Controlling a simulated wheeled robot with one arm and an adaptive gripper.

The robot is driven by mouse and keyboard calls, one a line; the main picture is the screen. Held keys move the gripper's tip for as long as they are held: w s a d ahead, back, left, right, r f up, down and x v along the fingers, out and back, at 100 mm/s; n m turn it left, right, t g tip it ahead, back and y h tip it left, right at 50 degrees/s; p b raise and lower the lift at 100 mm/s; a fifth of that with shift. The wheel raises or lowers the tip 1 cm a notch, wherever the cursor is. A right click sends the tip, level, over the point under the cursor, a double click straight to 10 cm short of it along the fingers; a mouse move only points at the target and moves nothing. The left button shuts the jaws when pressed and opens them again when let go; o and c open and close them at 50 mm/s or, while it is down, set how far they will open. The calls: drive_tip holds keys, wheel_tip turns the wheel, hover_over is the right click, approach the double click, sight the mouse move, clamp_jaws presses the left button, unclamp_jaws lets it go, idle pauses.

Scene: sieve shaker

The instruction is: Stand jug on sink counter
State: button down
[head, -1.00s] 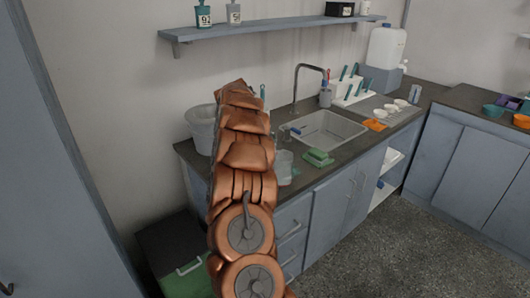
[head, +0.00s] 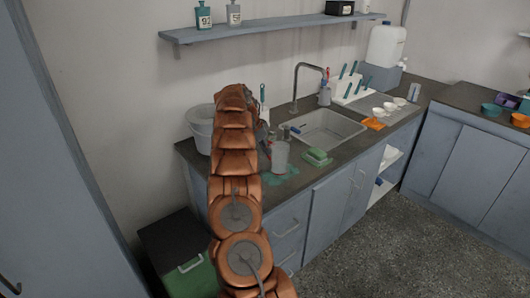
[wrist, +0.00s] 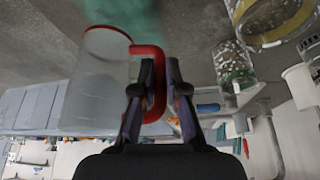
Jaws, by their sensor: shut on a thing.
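The jug (head: 280,157) is clear with a red handle, seen in the head view over the counter's front part, left of the sink. It also shows large in the wrist view (wrist: 95,85). My gripper (wrist: 160,75) is shut on the jug's red handle. In the head view the gripper is mostly hidden behind my arm. The sink counter (head: 293,187) is dark; a teal patch lies on it around and beneath the jug. Whether the jug's base touches the counter, I cannot tell.
A green sponge (head: 317,156) lies right of the jug, in front of the sink (head: 338,127). A translucent bucket (head: 199,125) stands at the counter's left end. A tap (head: 297,85) rises behind. In the wrist view, a clear vessel with a green base (wrist: 234,65) stands near the jug.

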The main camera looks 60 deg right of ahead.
drive_tip(key=shift+w+d+p, duration=0.4)
drive_tip(key=shift+w+d, duration=0.1)
drive_tip(key=shift+d, duration=0.1)
drive_tip(key=shift+w+f, duration=0.1)
drive_tip(key=shift+f, duration=0.1)
drive_tip(key=shift+f+p, duration=0.75)
drive_tip(key=shift+f, duration=0.9)
drive_tip(key=shift+f, duration=0.2)
drive_tip(key=c, duration=1.2)
unclamp_jaws()
